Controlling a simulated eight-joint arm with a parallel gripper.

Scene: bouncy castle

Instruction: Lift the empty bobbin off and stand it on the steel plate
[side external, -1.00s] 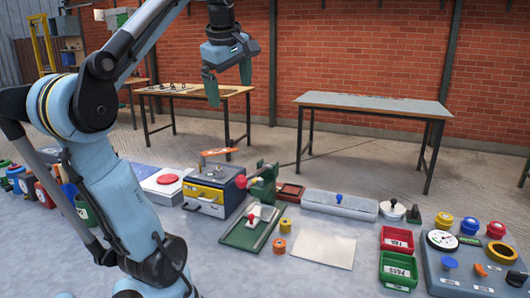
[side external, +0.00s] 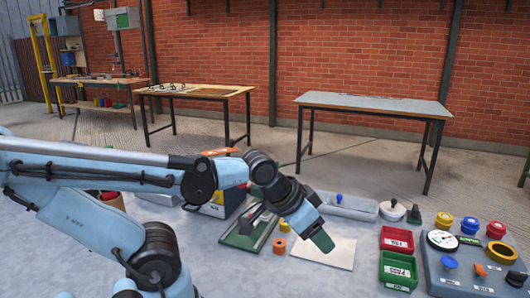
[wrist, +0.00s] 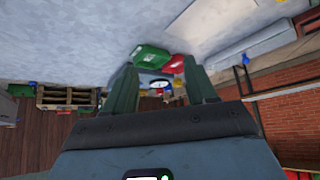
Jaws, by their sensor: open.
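My gripper (side external: 322,243) is open and empty, tilted down above the pale flat sheet (side external: 337,256). I cannot tell whether this sheet is the steel plate. In the wrist view my gripper's two green fingers (wrist: 161,82) stand apart with nothing between them. I cannot tell for sure which thing is the empty bobbin. A small orange round piece (side external: 279,246) and a yellow one (side external: 284,226) stand left of the sheet. A yellow ring (side external: 501,252) and several coloured round pieces, one of them blue (side external: 470,226), are at the right.
A green bin (side external: 398,270) and a red bin (side external: 397,239) stand right of the sheet, beside a grey panel (side external: 449,280) with a dial (side external: 442,240). A green-based fixture (side external: 246,234) is to the left. A long grey block (side external: 347,207) lies behind.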

